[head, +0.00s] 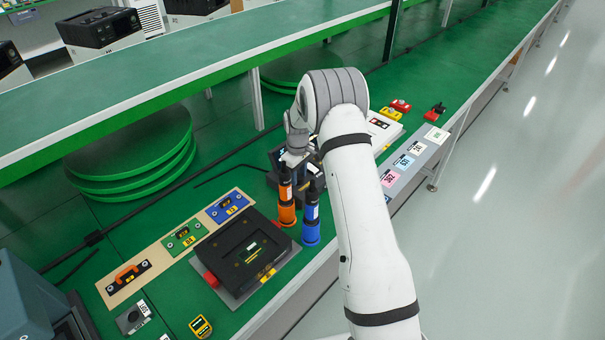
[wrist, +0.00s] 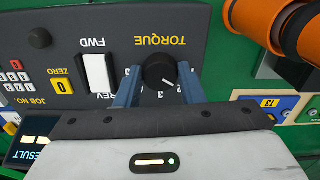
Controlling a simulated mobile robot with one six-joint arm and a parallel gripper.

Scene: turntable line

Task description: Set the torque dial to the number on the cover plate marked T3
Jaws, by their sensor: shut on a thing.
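The torque dial (wrist: 160,70) is a round black knob with a white mark on a dark grey panel, upside down in the wrist view under the word TORQUE. My gripper (wrist: 158,88) has its two blue-grey fingers on either side of the knob and is shut on it. The white mark points down and right in the picture, beside the digit 3; the other digits are partly hidden by the fingers. In the head view my gripper (head: 293,160) is at the panel, which my arm partly hides. I cannot read T3 on any plate.
Orange (head: 287,208) and blue (head: 311,225) tools stand close by. A board (head: 170,262) bears coloured plates. Coloured cards (head: 403,162) lie at right.

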